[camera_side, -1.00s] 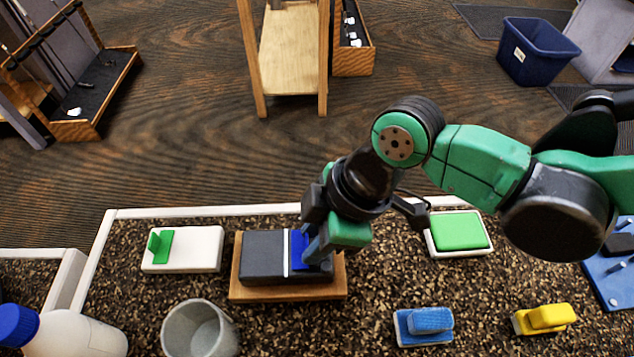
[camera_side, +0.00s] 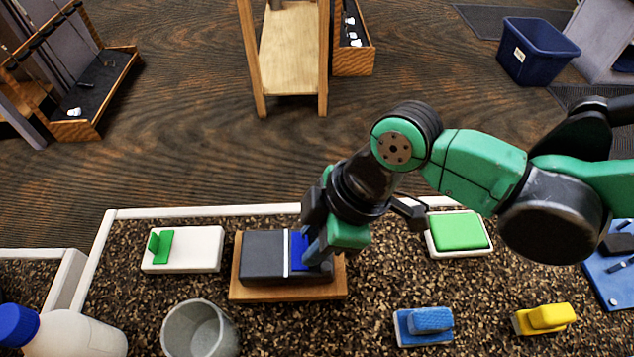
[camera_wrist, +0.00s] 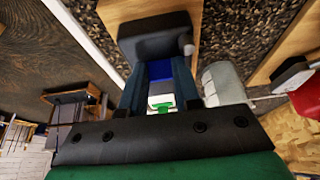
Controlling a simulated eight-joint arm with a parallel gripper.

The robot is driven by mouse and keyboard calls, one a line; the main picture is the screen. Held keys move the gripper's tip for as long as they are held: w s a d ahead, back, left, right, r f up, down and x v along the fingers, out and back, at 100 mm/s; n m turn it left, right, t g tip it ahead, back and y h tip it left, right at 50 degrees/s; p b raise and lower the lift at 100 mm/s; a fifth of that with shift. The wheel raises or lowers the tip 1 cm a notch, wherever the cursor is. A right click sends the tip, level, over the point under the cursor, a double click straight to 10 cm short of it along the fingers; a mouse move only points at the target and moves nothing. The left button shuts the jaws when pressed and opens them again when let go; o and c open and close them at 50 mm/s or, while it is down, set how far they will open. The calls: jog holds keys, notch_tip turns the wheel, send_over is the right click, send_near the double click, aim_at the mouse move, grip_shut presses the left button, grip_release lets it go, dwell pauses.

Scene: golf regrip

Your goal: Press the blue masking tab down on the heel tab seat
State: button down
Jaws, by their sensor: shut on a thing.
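The blue masking tab (camera_side: 298,248) is on the right part of a dark grey block (camera_side: 262,255), just right of the block's white line. It also shows between my fingers in the wrist view (camera_wrist: 160,70). My gripper (camera_side: 312,252) is shut on the tab, with its fingertips low against the block's top. The block rests on a wooden base (camera_side: 270,293). The heel tab seat cannot be told apart, as my fingers and the tab cover that part of the block. Whether the tab's underside is fully flush is hidden.
A white plate (camera_side: 205,250) with a green tab stands left of the base, and a white tray with a green pad (camera_side: 460,231) stands right. In front are a grey cup (camera_side: 200,330), a blue-topped block (camera_side: 425,325), a yellow block (camera_side: 545,319) and a white bottle (camera_side: 75,333).

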jog(key=c, duration=0.5)
grip_release()
jog(key=shift+c, duration=0.2)
jog(key=shift+r, duration=3)
jog(key=w+d+r+m+t, duration=0.2)
jog(key=w+d+m, duration=0.15)
jog(key=d, duration=0.45)
jog(key=w+d+r+m+t, duration=0.25)
jog(key=d+m, duration=0.25)
jog(key=d, duration=0.4)
jog(key=s+d+f+m+t+h, duration=0.2)
jog(key=d+m+h, duration=0.2)
jog(key=d+m, duration=0.5)
jog(key=d, duration=0.7)
jog(key=shift+s+t, duration=0.15)
jog(key=shift+t, duration=0.2)
